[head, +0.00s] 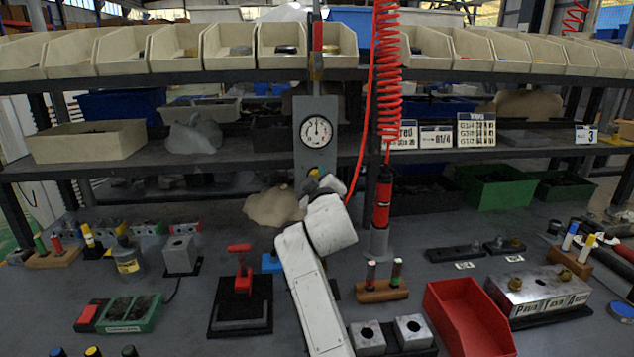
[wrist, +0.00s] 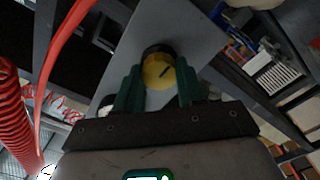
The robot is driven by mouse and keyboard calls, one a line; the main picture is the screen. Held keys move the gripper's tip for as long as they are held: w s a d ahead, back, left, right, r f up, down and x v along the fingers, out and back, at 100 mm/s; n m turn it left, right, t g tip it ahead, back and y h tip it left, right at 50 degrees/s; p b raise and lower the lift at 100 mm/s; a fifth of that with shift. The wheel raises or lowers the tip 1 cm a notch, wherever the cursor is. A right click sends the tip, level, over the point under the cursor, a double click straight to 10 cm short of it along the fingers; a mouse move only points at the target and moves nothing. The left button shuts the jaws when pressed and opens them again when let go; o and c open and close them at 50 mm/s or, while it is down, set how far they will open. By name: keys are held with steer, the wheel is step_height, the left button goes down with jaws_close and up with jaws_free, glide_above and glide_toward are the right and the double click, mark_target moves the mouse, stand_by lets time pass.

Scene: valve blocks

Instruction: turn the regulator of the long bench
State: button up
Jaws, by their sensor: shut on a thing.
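The regulator is a round yellow knob (wrist: 158,71) with a dark mark on its face and a black collar, set on a grey panel (wrist: 187,32). My gripper (wrist: 157,85) has its two green fingers on either side of the knob, shut on it. In the head view the grey panel (head: 301,158) stands upright at the middle of the long bench (head: 210,225). A round white pressure gauge (head: 317,130) is on it. My white arm reaches up to the panel below the gauge, and my gripper (head: 316,174) and the knob are mostly hidden there.
A coiled red air hose (head: 388,75) hangs right of the panel above a red-and-black tool (head: 382,205). A red clamp (head: 240,268), an empty red bin (head: 465,318) and a metal block (head: 540,290) stand on the bench. Shelves with beige bins (head: 175,48) run behind.

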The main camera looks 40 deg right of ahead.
steer(key=shift+f, duration=0.2)
steer(key=o, duration=1)
steer(key=shift+r, duration=0.1)
steer(key=shift+o, duration=0.2)
steer(key=v, duration=1)
steer(key=shift+s+a, duration=0.25)
steer(key=shift+s, duration=0.1)
